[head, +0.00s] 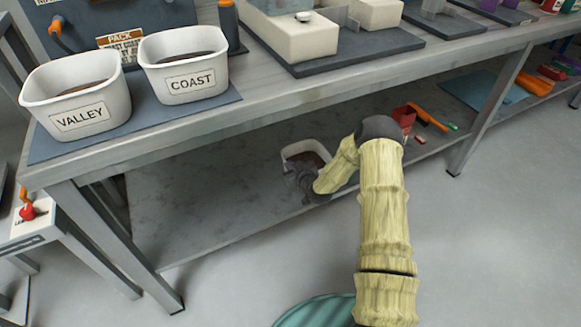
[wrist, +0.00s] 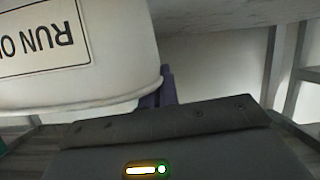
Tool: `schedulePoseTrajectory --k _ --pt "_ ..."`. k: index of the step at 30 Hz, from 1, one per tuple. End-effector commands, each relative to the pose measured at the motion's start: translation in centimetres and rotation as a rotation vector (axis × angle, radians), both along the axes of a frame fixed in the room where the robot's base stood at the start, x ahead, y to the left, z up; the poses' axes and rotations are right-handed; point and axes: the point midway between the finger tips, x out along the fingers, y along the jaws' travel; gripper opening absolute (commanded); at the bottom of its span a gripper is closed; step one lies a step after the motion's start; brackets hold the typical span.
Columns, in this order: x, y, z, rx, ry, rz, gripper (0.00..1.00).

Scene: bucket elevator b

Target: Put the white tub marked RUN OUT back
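A white tub (head: 291,153) with brown contents is under the bench at the lower shelf, partly hidden by my gripper and arm. In the wrist view the white tub (wrist: 100,82) fills the upper left, and its label, RUN OUT, is upside down and cut off by the frame edge. My gripper (head: 300,186) is at the tub's near side in the head view. In the wrist view a dark purple finger (wrist: 168,88) shows just beside the tub's rim, partly hidden by it. The other finger is hidden, so whether the gripper is shut on the tub is unclear.
Two white tubs, VALLEY (head: 78,95) and COAST (head: 185,65), stand on a dark mat on the bench top. The lower shelf (head: 190,215) is clear left of the tub. A red container (head: 404,120) and orange brush (head: 427,116) lie to the right. Bench legs (head: 115,245) flank the opening.

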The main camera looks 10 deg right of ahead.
Motion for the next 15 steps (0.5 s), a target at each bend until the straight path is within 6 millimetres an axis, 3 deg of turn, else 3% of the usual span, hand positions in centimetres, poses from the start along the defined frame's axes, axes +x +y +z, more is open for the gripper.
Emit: schedulePoseTrajectory --k 1,4,15 --pt "-0.01 0.03 -0.12 0.0 0.0 0.001 0.07" --pt "-0.01 0.11 -0.08 0.001 0.0 0.002 0.25" --pt "-0.02 0.01 0.36 0.0 0.0 0.0 0.25"
